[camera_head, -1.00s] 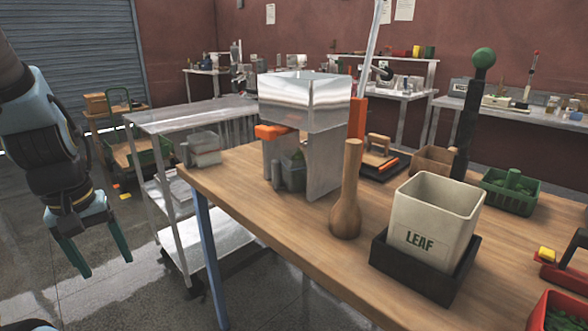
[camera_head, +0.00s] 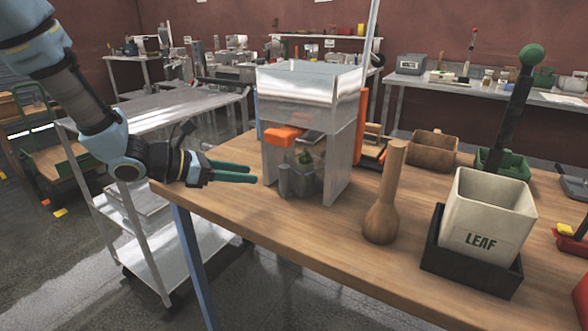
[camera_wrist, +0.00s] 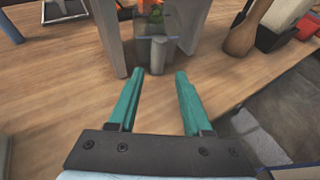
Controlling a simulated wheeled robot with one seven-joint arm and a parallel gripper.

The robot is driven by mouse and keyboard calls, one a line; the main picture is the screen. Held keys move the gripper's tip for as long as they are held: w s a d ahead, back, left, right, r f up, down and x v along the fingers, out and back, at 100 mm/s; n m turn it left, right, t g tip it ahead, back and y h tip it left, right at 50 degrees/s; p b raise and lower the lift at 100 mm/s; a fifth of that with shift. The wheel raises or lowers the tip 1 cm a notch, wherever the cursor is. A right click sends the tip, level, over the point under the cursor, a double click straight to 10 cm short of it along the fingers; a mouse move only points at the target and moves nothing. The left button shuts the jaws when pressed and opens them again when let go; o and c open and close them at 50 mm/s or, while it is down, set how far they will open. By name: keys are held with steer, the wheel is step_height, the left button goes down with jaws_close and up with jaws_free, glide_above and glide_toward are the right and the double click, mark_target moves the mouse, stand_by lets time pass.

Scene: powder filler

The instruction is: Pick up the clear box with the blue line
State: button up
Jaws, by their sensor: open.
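A clear box (camera_head: 303,184) with green contents stands on the table under the metal filler (camera_head: 310,95), between its side plates. In the wrist view the clear box (camera_wrist: 156,24) is at the top centre, with a grey cylinder (camera_wrist: 158,54) on its near side. A thin bluish edge shows on it, but I cannot tell for sure that it is the blue line. My gripper (camera_head: 252,172) is level above the table's left edge, left of the filler and pointing at it. In the wrist view my gripper (camera_wrist: 157,76) is open and empty, its fingertips short of the cylinder and box.
A wooden pestle-like tool (camera_head: 382,215) and a white LEAF bin (camera_head: 485,215) in a black tray stand right of the filler. An orange part (camera_head: 282,135) sits under the filler's hood. A metal cart (camera_head: 100,190) is left of the table. The front tabletop is mostly clear.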

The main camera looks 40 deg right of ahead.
mark_target(280, 178)
steer(key=p+x, duration=0.1)
steer(key=x, duration=0.4)
steer(key=shift+s+d+f, duration=0.1)
steer(key=shift+d+f, duration=0.05)
steer(key=shift+d, duration=0.2)
steer(key=shift+f+p+x, duration=0.25)
steer(key=shift+p+x, duration=0.95)
steer(key=shift+x, duration=1.05)
steer(key=shift+a+r, duration=0.1)
jaws_close()
